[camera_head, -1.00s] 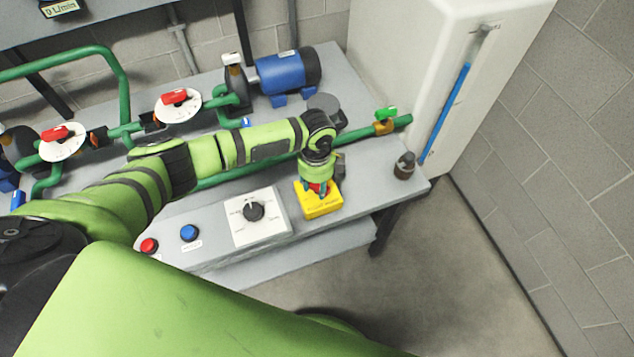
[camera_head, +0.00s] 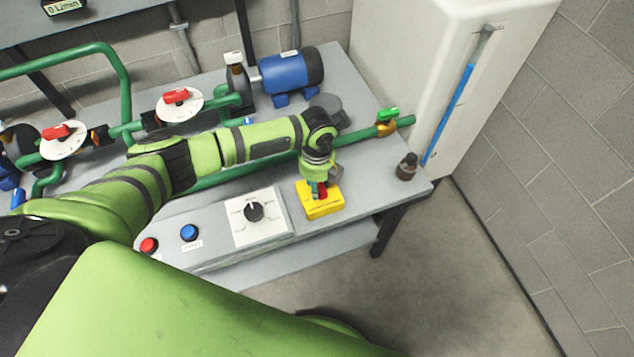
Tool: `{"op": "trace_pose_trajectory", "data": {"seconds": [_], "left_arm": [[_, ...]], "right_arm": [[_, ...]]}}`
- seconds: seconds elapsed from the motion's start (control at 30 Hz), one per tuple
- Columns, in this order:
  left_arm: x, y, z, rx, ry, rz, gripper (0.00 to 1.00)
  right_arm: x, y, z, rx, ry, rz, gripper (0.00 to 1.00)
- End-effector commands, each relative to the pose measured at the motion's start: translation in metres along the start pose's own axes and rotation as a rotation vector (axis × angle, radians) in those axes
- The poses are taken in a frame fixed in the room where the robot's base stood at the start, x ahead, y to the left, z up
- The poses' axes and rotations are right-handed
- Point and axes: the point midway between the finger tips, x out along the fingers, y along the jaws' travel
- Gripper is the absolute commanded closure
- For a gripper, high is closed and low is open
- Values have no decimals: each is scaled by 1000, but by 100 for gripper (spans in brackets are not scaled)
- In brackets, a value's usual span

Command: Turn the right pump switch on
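Two white round dials with red handles sit on the green piping, the right one (camera_head: 179,104) and the left one (camera_head: 63,140); I cannot tell whether either is the pump switch. A black rotary knob (camera_head: 254,211) sits on a white plate on the sloped console. My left arm reaches in from the left across the bench. My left gripper (camera_head: 321,192) points down over a yellow box (camera_head: 322,209) with a red button, which it partly hides. The fingers are too small to tell open from shut. My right gripper is not in view.
A red button (camera_head: 149,245) and a blue button (camera_head: 190,233) sit left of the knob. A blue motor (camera_head: 290,73) stands at the back. A green-handled valve (camera_head: 388,115) is near the white tank (camera_head: 447,60). The floor at right is clear.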

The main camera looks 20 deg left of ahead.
Motion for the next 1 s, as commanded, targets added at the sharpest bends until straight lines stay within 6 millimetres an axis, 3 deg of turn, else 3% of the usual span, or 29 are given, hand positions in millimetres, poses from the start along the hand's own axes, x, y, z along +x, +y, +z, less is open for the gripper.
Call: {"op": "trace_pose_trajectory", "data": {"seconds": [0.47, 0.5, 0.53, 0.57, 0.87, 1.0], "left_arm": [[1, 0, -1, 20, 2, 2, 95], [1, 0, -1, 21, 2, 2, 54], [1, 0, -1, 21, 2, 2, 42], [1, 0, -1, 20, 2, 2, 38], [0, 0, 0, 15, 1, 0, 38], [-10, -1, 0, 14, 0, -2, 38]], "right_arm": [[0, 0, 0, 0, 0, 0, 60], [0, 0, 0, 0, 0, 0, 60], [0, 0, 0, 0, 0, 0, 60], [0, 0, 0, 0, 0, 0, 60], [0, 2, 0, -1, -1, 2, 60], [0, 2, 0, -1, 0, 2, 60]]}}
